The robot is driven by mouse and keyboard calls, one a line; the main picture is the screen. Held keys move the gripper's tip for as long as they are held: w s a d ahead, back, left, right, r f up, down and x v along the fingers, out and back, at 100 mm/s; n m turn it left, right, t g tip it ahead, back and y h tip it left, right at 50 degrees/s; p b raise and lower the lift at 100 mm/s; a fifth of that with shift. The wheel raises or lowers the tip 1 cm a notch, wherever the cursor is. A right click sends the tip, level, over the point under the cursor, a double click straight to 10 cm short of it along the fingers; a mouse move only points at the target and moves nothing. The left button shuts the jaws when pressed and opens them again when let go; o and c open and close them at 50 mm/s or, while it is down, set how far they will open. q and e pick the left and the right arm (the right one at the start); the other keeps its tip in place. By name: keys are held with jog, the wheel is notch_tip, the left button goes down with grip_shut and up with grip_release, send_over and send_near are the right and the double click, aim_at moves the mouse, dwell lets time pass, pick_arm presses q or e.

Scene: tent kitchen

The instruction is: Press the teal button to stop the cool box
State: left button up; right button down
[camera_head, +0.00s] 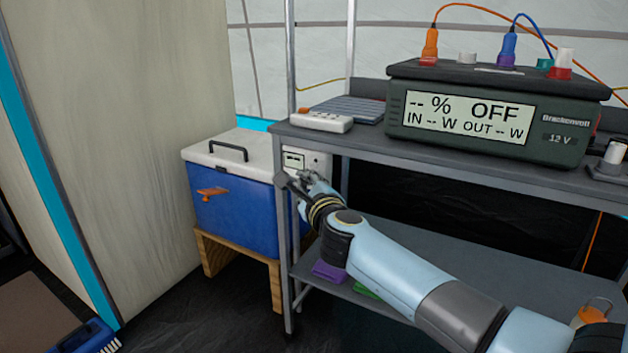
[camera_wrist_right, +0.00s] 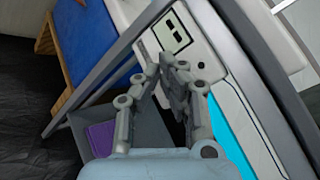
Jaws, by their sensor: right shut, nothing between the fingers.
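The cool box (camera_head: 235,222) is blue with a white lid and an orange latch, standing on a wooden stand at the left. A pale control panel (camera_head: 318,158) with a small display is at its right end, behind the shelf post; it also shows in the right wrist view (camera_wrist_right: 202,62). My right gripper (camera_head: 287,180) is shut and empty, its fingertips at the panel just below the display. The wrist view shows the fingertips (camera_wrist_right: 167,66) over the panel's lower part; I cannot tell whether they touch. No teal button shows on the panel. My left gripper is out of view.
A grey shelf unit (camera_head: 440,166) stands right of the cool box, its post close to my gripper. A power station (camera_head: 490,112) reading OFF stands on top, near a white power strip (camera_head: 321,121). A purple item (camera_head: 329,271) lies on the lower shelf.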

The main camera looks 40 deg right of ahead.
jog(key=shift+d, duration=0.1)
dwell(0.3)
jog(key=shift+w+d, duration=0.15)
jog(key=shift+d, duration=0.15)
jog(key=shift+a, duration=0.1)
jog(key=shift+s+a+p, duration=0.2)
jog(key=shift+a+p, duration=0.1)
dwell(0.3)
